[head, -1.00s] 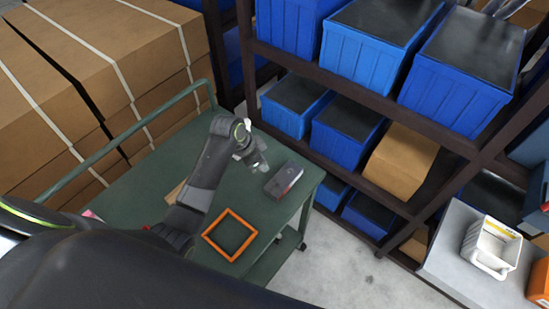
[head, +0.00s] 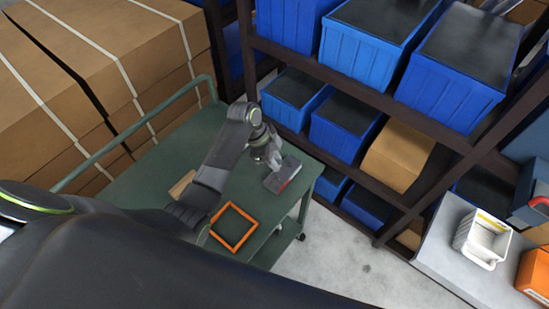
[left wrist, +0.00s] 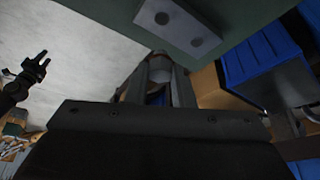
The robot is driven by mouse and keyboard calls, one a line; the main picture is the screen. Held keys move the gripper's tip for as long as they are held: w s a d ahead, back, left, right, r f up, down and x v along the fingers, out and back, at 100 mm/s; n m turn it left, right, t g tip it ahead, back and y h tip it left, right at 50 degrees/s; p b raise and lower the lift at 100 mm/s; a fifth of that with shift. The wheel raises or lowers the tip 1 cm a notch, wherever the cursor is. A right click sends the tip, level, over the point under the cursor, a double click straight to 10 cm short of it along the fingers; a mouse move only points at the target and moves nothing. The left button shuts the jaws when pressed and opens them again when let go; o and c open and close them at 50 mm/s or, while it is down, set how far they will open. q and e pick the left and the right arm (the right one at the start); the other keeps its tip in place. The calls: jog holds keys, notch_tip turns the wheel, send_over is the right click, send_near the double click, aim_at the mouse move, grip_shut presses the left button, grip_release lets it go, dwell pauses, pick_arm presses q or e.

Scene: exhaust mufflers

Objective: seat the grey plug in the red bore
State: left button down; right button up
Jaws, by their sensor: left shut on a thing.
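A grey block (head: 284,180) with a red patch lies on the green cart top. In the left wrist view the block (left wrist: 180,24) is at the top and shows two dark round holes; I cannot make out a red bore there. My left gripper (head: 275,165) is over the block's far left part. In the left wrist view its fingers are shut on the grey plug (left wrist: 160,69), a short round cylinder. The plug appears apart from the block's holes. A dark gripper, seemingly my right one (left wrist: 39,66), is far off at the left with its fingers apart.
An orange square frame (head: 234,246) lies on the cart (head: 143,178) near the block. A small tan piece (head: 182,185) lies by my left arm. A rack with blue bins (head: 343,124) stands behind, cartons (head: 90,70) at the left. A grey table (head: 440,255) holds a white basket (head: 482,240).

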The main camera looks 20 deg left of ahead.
pick_arm(q)
jog(key=shift+r, duration=0.1)
jog(key=b, duration=0.4)
send_over(280, 181)
jog(key=a, duration=0.2)
jog(key=shift+w+f, duration=0.1)
jog(key=shift+f, duration=2.9)
jog(key=shift+p, duration=0.45)
jog(key=shift+p, duration=0.5)
jog(key=shift+f+b, duration=0.95)
jog(key=shift+f, duration=0.35)
jog(key=c, duration=1.2)
grip_release()
jog(key=shift+r, duration=0.1)
jog(key=shift+o, duration=0.2)
